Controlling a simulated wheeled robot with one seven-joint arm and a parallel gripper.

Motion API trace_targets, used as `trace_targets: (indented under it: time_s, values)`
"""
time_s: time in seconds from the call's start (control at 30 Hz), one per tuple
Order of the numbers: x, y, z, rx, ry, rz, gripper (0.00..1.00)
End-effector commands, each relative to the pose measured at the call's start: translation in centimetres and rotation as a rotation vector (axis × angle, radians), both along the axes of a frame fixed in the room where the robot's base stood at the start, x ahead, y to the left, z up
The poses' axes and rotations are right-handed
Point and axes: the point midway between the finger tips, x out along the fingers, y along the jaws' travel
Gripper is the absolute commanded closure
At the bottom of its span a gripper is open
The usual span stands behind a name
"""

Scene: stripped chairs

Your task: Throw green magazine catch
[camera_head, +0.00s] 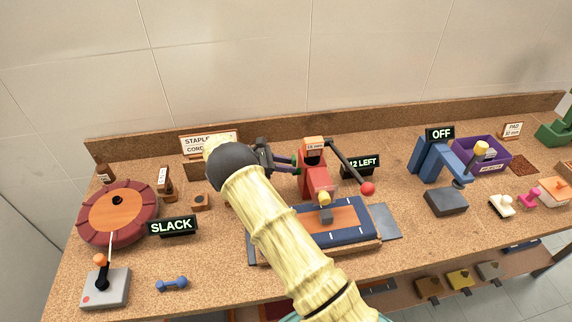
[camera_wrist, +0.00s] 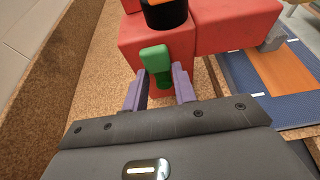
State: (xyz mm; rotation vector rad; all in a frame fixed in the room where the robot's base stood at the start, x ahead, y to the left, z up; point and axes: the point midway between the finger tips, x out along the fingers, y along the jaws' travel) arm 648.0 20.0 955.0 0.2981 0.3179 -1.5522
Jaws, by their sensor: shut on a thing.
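The red stapler machine (camera_head: 318,183) stands near the middle of the bench, with a black lever ending in a red ball (camera_head: 367,188). In the wrist view its red body (camera_wrist: 235,27) fills the top. The green magazine catch (camera_wrist: 154,58) sticks out of the red body toward my gripper. My gripper (camera_wrist: 158,84) has its two purple fingers shut on the catch, one on each side of its lower part. In the head view my gripper (camera_head: 282,160) reaches the left side of the machine, and my arm hides part of the bench.
A blue pad with an orange panel (camera_head: 350,212) lies in front of the machine. A red wheel (camera_head: 90,217), a SLACK sign (camera_head: 172,226) and a joystick box (camera_head: 105,286) are at left. A blue press (camera_head: 437,158) and purple bin (camera_head: 492,150) stand at right. The wall is behind.

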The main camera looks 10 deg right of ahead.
Motion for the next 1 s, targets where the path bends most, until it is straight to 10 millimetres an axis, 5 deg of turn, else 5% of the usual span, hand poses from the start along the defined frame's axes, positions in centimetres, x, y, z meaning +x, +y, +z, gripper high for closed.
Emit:
trace_targets:
  time_s: [0.33,0.37,0.47,0.8,1.0]
  values:
    - [0.1,0.0,0.0,0.001,0.002,0.002,0.96]
    - [0.1,0.0,0.0,0.001,0.002,0.002,0.69]
    - [0.1,0.0,0.0,0.001,0.002,0.002,0.51]
    - [0.0,0.2,0.1,0.001,0.001,0.002,0.51]
    - [0.1,2.2,0.7,0.002,-0.002,0.004,0.51]
